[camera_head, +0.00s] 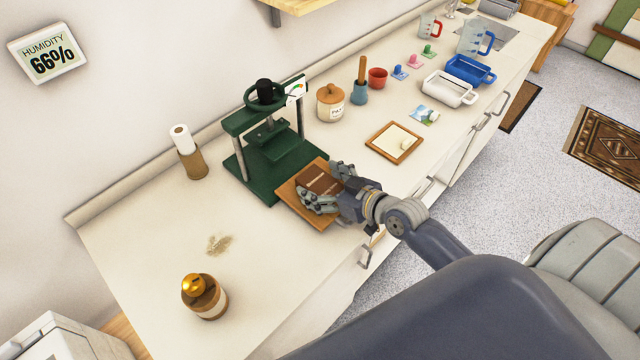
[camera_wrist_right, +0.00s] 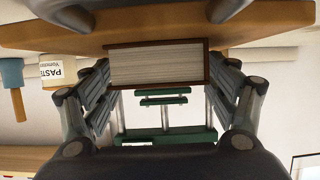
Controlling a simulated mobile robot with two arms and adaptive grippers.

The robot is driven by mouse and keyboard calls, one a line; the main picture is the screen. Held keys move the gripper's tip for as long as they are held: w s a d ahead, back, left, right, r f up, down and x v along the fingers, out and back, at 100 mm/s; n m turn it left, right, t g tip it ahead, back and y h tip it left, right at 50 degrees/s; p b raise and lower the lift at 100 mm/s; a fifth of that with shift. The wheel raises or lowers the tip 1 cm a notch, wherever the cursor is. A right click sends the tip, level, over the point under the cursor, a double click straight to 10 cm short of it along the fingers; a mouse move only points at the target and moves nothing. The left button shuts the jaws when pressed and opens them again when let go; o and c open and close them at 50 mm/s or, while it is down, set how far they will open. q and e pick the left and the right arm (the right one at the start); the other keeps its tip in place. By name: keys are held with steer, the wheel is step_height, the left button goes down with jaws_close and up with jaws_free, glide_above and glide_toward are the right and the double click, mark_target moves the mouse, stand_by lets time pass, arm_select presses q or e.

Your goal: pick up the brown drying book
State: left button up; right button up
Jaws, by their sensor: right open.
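The brown book (camera_head: 318,179) lies flat on a wooden board (camera_head: 291,199) in front of the green press (camera_head: 262,157). My right gripper (camera_head: 323,184) is open, with a finger on each side of the book. In the right wrist view, which is upside down, the page edges of the book (camera_wrist_right: 156,64) face the camera between the spread fingers. I cannot tell whether either finger touches it. The board's edge (camera_wrist_right: 60,37) and the press (camera_wrist_right: 165,135) show there too. My left gripper is not in view.
A paste jar (camera_head: 330,103), a brush (camera_head: 360,82) and a framed tray (camera_head: 394,142) stand right of the press. A brown bottle (camera_head: 204,297) and a paper roll (camera_head: 186,152) are to its left. The counter's left part is mostly clear.

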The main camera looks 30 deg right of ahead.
steer(key=c, duration=1.3)
steer(key=shift+c, duration=0.2)
steer(key=shift+r, duration=0.15)
